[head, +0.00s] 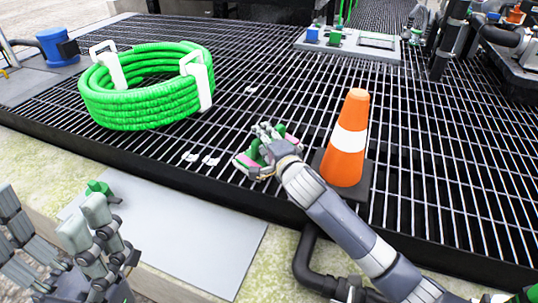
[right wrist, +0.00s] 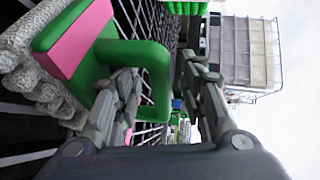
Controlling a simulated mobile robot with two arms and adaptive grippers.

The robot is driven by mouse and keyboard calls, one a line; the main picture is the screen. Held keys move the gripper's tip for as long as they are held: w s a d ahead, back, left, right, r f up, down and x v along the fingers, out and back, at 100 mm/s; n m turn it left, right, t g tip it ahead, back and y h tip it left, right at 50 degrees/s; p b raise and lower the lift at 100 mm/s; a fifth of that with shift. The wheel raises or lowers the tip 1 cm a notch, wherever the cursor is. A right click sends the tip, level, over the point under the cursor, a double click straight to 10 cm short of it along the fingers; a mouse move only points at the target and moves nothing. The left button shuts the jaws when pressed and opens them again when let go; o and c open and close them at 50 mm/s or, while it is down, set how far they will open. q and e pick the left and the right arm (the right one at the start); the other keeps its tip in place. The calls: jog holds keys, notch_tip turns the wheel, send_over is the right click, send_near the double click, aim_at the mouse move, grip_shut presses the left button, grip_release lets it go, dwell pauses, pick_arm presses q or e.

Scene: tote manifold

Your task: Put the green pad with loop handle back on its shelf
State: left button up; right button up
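The green pad with loop handle (head: 247,158) has a pink band and shows at my right gripper, over the dark grating. In the right wrist view the pad (right wrist: 75,40) also shows a rough grey face, and its green loop stands between the fingers. My right gripper (right wrist: 158,75) has its fingers apart, one seemingly inside the loop and one outside. A gap shows between the loop and the outer finger. Fingers hide part of the pad. My left gripper (head: 95,225) is open and empty at the lower left. I cannot identify the pad's shelf.
An orange cone (head: 346,145) stands close beside my right forearm. A coiled green hose (head: 140,105) lies on the grating. A grey plate (head: 205,240) lies in front, with a small green piece (head: 101,188) near my left fingers. Dark pipes and equipment stand at the right.

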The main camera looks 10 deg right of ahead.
jog(key=shift+w, duration=0.15)
jog(key=shift+c, duration=0.5)
grip_shut()
jog(key=shift+r, duration=0.1)
